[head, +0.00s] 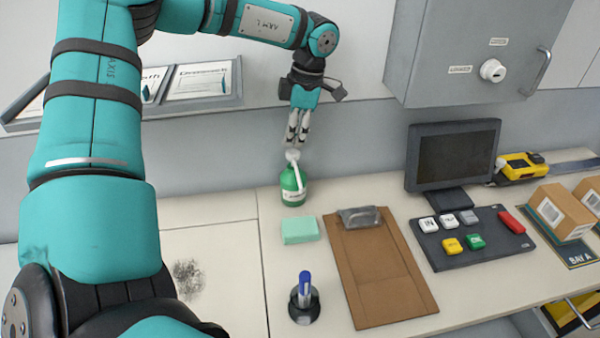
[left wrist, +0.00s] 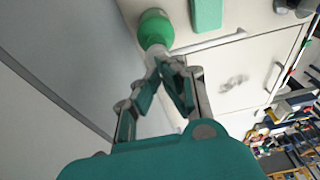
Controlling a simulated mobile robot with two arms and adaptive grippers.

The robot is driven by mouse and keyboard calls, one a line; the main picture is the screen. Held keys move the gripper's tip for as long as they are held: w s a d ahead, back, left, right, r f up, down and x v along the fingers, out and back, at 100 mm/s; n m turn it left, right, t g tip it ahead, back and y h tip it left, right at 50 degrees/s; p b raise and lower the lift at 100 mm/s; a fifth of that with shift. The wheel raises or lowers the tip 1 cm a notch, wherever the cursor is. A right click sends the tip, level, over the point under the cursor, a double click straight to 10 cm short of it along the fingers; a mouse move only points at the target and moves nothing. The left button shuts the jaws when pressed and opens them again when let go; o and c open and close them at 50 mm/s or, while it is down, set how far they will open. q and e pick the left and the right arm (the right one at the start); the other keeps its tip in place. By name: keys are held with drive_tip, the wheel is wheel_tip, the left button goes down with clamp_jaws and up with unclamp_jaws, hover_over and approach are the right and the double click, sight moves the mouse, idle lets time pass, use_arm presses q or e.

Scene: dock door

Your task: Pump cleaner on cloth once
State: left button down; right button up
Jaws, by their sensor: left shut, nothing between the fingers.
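The green cleaner bottle (head: 292,188) with a white pump top (head: 292,156) stands upright on the counter near the wall. The mint-green cloth (head: 299,230) lies flat on the counter just in front of it. My left gripper (head: 294,143) is shut and empty, pointing down right above the pump top. In the left wrist view the closed fingertips (left wrist: 163,64) are at the white pump head beside the green bottle (left wrist: 155,28). I cannot tell whether they touch it. The cloth (left wrist: 208,14) also shows there. My right gripper is not in view.
A brown clipboard (head: 378,270) lies right of the cloth. A pen in a dark holder (head: 304,300) stands in front. A monitor (head: 453,157), a button pad (head: 472,238) and cardboard boxes (head: 556,212) are further right. A grey wall cabinet (head: 470,55) hangs above. The counter's left part is mostly clear.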

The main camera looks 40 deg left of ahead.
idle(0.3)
use_arm(q)
wheel_tip(320, 180, up, 6)
drive_tip(key=p, duration=0.2)
drive_tip(key=shift+p, duration=0.3)
drive_tip(key=shift+f, duration=0.1)
idle(0.6)
